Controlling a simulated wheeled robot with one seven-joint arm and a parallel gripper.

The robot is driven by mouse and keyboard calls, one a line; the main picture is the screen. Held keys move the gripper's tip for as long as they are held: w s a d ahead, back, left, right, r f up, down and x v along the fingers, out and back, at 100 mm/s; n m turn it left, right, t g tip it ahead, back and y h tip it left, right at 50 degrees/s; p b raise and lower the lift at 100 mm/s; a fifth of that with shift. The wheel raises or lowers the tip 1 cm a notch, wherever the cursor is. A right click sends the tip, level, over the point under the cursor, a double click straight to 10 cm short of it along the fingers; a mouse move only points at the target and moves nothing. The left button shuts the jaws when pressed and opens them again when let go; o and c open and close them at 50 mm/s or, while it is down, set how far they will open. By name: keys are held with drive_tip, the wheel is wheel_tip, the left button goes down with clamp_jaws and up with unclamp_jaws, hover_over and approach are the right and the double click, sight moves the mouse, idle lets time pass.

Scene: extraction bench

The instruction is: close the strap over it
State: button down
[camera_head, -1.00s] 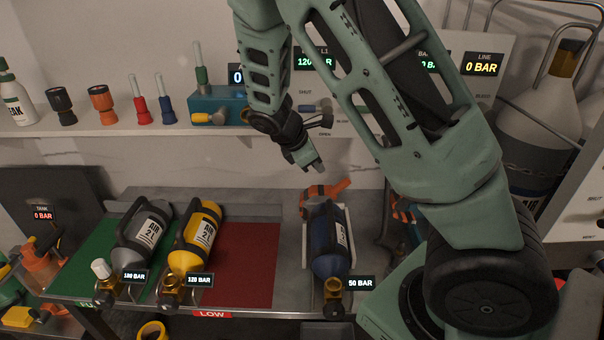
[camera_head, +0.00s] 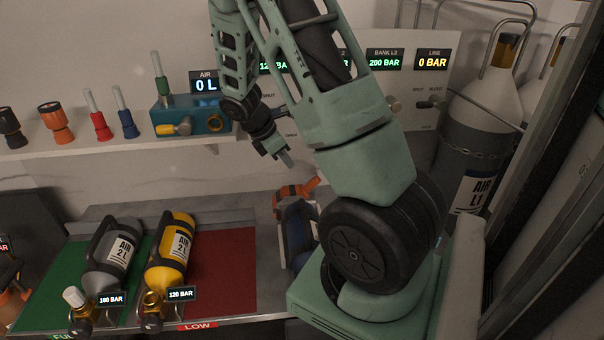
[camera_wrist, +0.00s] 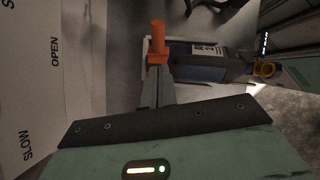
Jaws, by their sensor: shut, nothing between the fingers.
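The orange strap (camera_head: 294,191) is at the back end of the blue cylinder (camera_head: 297,232), which lies in a pale cradle. One end of the strap sticks out up and to the right, so it looks open. My gripper (camera_head: 287,159) is shut and empty, just above the strap in the head view. In the wrist view the strap (camera_wrist: 158,52) shows just beyond my shut fingertips (camera_wrist: 156,85), with the blue cylinder (camera_wrist: 208,70) beside it. I cannot tell whether the fingers touch the strap. My arm hides the cylinder's right side and front in the head view.
A grey cylinder (camera_head: 113,256) lies on the green mat and a yellow cylinder (camera_head: 172,258) beside it. The red mat (camera_head: 228,270) is mostly bare. The shelf above holds torches and a blue pump block (camera_head: 187,117). A large tank (camera_head: 470,140) stands at the right.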

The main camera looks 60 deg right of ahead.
sight(309, 182)
drive_tip(key=x, duration=0.3)
drive_tip(key=p+x, duration=0.1)
drive_tip(key=x, duration=0.1)
drive_tip(key=d+p+x, duration=0.1)
drive_tip(key=x, duration=0.2)
drive_tip(key=shift+s+d, duration=0.1)
drive_tip(key=shift+s, duration=0.3)
